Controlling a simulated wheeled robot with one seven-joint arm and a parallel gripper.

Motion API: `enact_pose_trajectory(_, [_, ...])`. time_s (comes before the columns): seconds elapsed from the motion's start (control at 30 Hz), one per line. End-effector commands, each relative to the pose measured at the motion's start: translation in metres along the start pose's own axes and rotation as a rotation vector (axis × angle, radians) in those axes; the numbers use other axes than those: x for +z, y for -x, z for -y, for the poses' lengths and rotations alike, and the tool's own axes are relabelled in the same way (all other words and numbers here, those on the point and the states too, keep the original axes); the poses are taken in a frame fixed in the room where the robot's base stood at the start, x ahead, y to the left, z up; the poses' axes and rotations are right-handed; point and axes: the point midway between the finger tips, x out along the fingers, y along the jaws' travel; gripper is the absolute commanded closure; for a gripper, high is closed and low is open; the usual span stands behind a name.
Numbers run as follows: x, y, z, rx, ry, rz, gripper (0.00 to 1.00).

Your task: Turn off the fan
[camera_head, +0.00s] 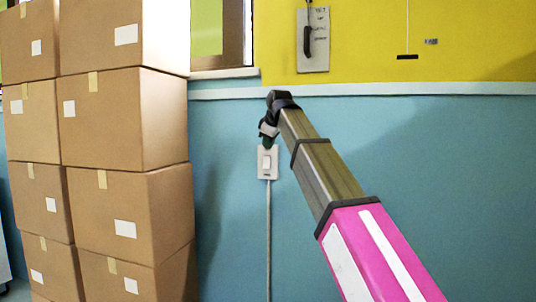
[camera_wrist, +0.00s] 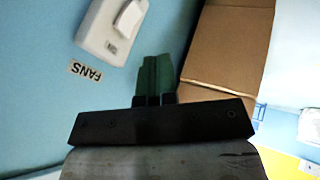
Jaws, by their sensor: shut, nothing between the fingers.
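A white wall switch (camera_head: 267,162) with a rocker is fixed to the blue wall, with a conduit running down from it. In the wrist view the switch (camera_wrist: 102,38) is at the upper left, its rocker (camera_wrist: 128,17) facing me. A label reading "FANS" (camera_wrist: 85,71) is on the wall beside it. I cannot tell which way the rocker is set. My gripper (camera_head: 267,140) is just above the switch in the head view. Its green fingers (camera_wrist: 155,72) are shut together and empty, beside the switch; contact is not clear. No fan is seen.
Stacked cardboard boxes (camera_head: 130,120) stand to the left of the switch; a box (camera_wrist: 225,45) also shows in the wrist view. A white plate with a dark handle (camera_head: 313,40) and a hanging black bar (camera_head: 407,57) are higher up. The wall right of the switch is bare.

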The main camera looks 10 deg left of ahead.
Motion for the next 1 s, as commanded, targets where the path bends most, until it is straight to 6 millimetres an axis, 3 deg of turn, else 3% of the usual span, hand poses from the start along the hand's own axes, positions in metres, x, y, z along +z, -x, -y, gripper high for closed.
enact_pose_trajectory(0.47, [0.001, -0.01, 0.004, -0.009, -0.002, 0.001, 1.0])
enact_pose_trajectory(1.0, [0.001, -0.103, 0.004, -0.009, -0.002, 0.002, 1.0])
